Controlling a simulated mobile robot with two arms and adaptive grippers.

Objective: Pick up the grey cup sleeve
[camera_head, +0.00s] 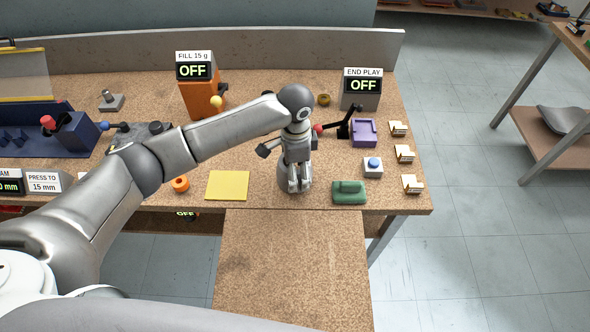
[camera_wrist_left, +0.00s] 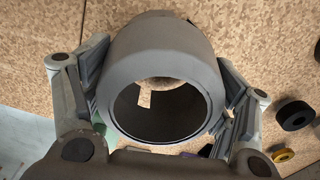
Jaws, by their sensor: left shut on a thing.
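The grey cup sleeve (camera_wrist_left: 160,42) is a hollow, open-ended ring seen large in the left wrist view, with the speckled bench showing through its bore. My left gripper (camera_wrist_left: 163,108) has one finger on each side of it, and is shut on the sleeve. In the head view my left gripper (camera_head: 299,186) points down near the front edge of the bench, and the sleeve (camera_head: 283,181) shows partly behind its fingers. I cannot tell whether the sleeve still touches the bench. My right gripper is out of view.
A yellow pad (camera_head: 228,186) lies left of the gripper and a green block (camera_head: 349,192) lies right. A purple fixture (camera_head: 364,133), a blue-button box (camera_head: 373,167) and a black lever (camera_head: 344,129) stand farther right. The bench extension (camera_head: 295,270) in front is clear.

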